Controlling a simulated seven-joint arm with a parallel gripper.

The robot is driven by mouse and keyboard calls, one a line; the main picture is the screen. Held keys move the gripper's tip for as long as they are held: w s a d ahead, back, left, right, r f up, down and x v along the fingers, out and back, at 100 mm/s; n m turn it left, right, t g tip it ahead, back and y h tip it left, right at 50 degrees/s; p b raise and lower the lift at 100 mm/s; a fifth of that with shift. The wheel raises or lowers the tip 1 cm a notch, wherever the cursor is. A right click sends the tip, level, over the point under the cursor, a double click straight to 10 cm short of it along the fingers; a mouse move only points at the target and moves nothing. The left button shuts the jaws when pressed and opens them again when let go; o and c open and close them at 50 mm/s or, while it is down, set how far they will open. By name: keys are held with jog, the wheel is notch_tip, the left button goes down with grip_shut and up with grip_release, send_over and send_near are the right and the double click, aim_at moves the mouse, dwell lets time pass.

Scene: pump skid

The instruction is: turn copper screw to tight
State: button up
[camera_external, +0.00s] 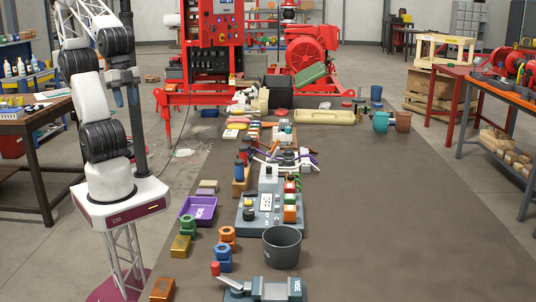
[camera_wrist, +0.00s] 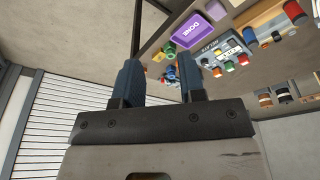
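No part is clearly identifiable as the copper screw. A copper-coloured block (camera_external: 162,289) lies at the bench's near left corner. My gripper (camera_wrist: 162,72) shows two blue fingers wide apart with nothing between them.
A purple tray (camera_external: 199,210), marked DONE in the wrist view (camera_wrist: 190,30), lies near a green hex piece (camera_external: 188,225). A grey control box (camera_external: 260,216), a dark bucket (camera_external: 282,247) and a vise (camera_external: 270,289) stand nearby. The bench's right side (camera_external: 400,220) is clear.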

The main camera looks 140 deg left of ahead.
jog(key=w+a+f+n+g, duration=0.1)
jog(key=w+a+f+n, duration=0.1)
jog(key=w+a+n, duration=0.7)
jog(key=w+a+f+n, duration=0.2)
jog(key=w+a, duration=0.5)
jog(key=w, duration=0.6)
jog(key=w+a+f+n, duration=0.3)
jog(key=a+f, duration=0.2)
jog(key=a, duration=0.2)
jog(key=w+a+f+n+g, duration=0.1)
jog(key=w+a+f+n, duration=0.2)
jog(key=a, duration=0.4)
jog(key=w+a+f+n, duration=0.3)
jog(key=w+a+f, duration=0.2)
jog(key=a+f, duration=0.2)
jog(key=shift+w+a+n+g, duration=0.1)
jog(key=shift+a+n+g, duration=0.2)
jog(key=shift+a+n, duration=0.1)
jog(key=shift+a+f, duration=0.3)
jog(key=shift+a, duration=0.1)
jog(key=shift+f, duration=0.1)
jog(key=shift+f, duration=3.8)
